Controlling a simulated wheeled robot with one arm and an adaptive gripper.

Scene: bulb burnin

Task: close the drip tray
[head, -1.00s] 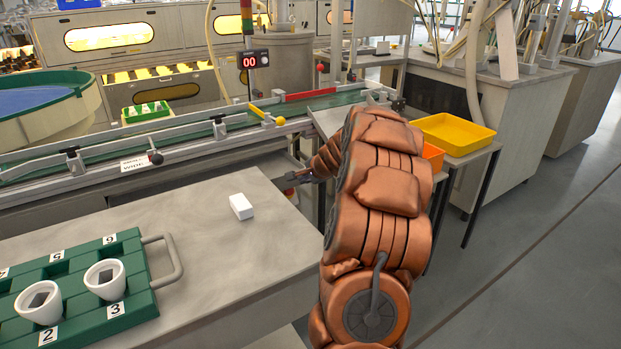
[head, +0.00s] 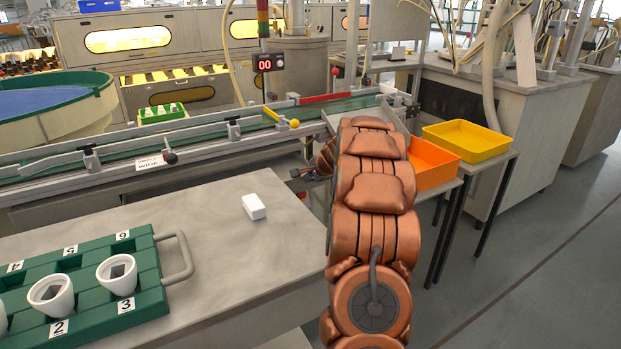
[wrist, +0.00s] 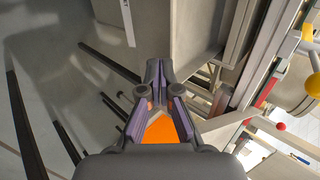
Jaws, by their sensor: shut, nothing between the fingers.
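My gripper (head: 302,173) is in front of the conveyor's near side, past the right end of the grey table. In the wrist view my gripper (wrist: 160,72) has its fingertips together with nothing held between them.
The grey table (head: 215,235) holds a white block (head: 254,207) and a green numbered rack (head: 85,290) with white cups. The conveyor (head: 200,137) runs behind. An orange bin (head: 432,165) and a yellow tray (head: 467,140) stand on the right. Floor at right is clear.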

